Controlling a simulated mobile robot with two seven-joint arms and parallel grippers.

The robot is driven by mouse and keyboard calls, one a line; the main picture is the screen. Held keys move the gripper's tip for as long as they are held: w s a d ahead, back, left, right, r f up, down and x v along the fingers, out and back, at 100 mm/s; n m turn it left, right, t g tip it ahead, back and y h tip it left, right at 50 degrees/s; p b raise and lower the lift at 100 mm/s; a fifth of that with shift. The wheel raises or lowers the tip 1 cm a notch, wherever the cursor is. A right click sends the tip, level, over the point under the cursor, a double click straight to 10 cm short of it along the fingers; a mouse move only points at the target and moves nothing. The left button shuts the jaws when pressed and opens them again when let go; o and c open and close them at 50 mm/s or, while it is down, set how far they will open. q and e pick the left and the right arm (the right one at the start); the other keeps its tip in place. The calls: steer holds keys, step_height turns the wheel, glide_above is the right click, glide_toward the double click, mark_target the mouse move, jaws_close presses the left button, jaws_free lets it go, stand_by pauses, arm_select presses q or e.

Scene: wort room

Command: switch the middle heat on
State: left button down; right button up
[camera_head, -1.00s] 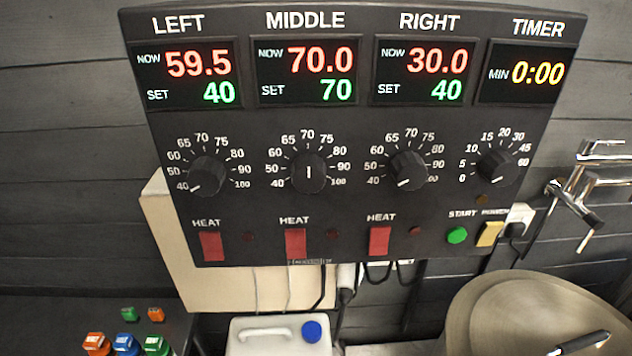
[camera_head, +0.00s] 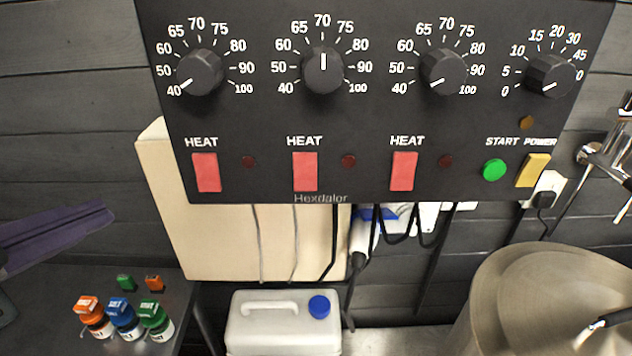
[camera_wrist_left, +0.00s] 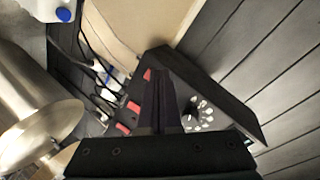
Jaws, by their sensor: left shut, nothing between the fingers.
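The dark control panel (camera_head: 380,120) fills the upper part of the head view. The middle heat switch (camera_head: 305,171) is a red rocker under the middle dial (camera_head: 323,70), whose mark points to 70. The small lamp (camera_head: 348,161) beside that switch looks dark red and unlit. My left gripper (camera_head: 104,212) comes in from the left, shut and empty, apart from the panel and left of its lower edge. In the left wrist view its closed fingers (camera_wrist_left: 165,100) point toward the tilted panel and hide part of it. My right gripper is not in view.
Similar red switches sit at left (camera_head: 206,172) and right (camera_head: 404,171). A green start button (camera_head: 494,170) and yellow power switch (camera_head: 532,170) lie farther right. Below are cables, a white canister (camera_head: 284,330), small capped bottles (camera_head: 123,318) and a metal vessel (camera_head: 545,300).

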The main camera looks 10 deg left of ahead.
arm_select(q)
steer(key=s+d+f+m+h+b, duration=0.2)
steer(key=d+m+h+b, duration=0.4)
steer(key=m, duration=0.8)
steer(key=d+h, duration=0.3)
steer(key=h, duration=0.1)
steer(key=shift+d+f, duration=0.2)
steer(key=shift+f, duration=0.2)
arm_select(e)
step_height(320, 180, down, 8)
arm_select(q)
steer(key=shift+w, duration=0.1)
steer(key=p, duration=0.5)
glide_toward(315, 186)
steer(key=s+d+r+x, duration=0.1)
steer(key=x, duration=0.4)
steer(key=shift+w+a+f, duration=0.25)
steer(key=shift+w+f, duration=0.4)
steer(key=shift+w, duration=0.2)
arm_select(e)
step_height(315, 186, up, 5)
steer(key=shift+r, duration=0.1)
